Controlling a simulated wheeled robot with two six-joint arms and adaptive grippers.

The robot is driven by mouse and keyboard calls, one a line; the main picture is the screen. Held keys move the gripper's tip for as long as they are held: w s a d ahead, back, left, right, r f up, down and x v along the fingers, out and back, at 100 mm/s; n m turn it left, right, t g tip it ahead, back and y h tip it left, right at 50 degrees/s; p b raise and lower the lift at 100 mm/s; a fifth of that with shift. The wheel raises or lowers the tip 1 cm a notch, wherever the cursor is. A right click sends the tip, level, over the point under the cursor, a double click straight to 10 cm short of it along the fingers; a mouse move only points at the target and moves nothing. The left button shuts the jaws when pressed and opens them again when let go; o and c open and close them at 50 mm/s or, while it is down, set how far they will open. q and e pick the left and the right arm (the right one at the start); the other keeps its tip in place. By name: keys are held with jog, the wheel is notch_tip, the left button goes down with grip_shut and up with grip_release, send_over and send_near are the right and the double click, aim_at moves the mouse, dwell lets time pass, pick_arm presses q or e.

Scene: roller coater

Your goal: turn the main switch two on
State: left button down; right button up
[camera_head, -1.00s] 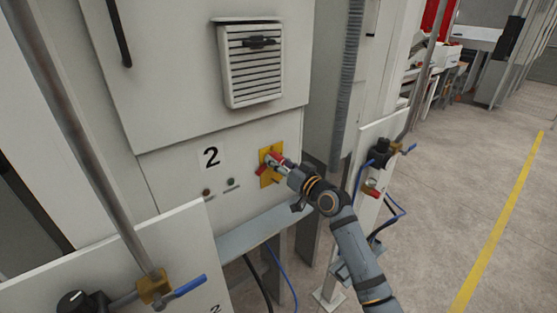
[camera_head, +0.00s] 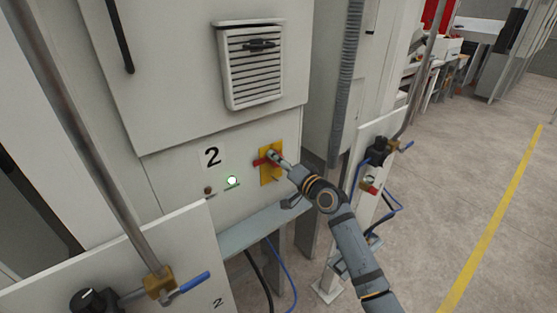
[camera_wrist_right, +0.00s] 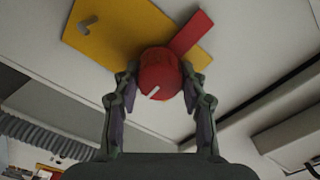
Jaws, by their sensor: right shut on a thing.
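The green lamp (camera_head: 232,181) left of the switch is lit. My left gripper is not in view.
A dark lamp (camera_head: 208,191) sits below the label. A grey ledge (camera_head: 262,228) runs under the panel. Open floor (camera_head: 455,170) lies to the right.

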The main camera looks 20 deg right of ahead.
dwell(0.3)
jog(key=o, duration=1.1)
jog(key=shift+o, duration=0.2)
jog(key=shift+s+d, duration=0.15)
jog(key=shift+s, duration=0.05)
jog(key=v, duration=1.1)
jog(key=shift+s, duration=0.25)
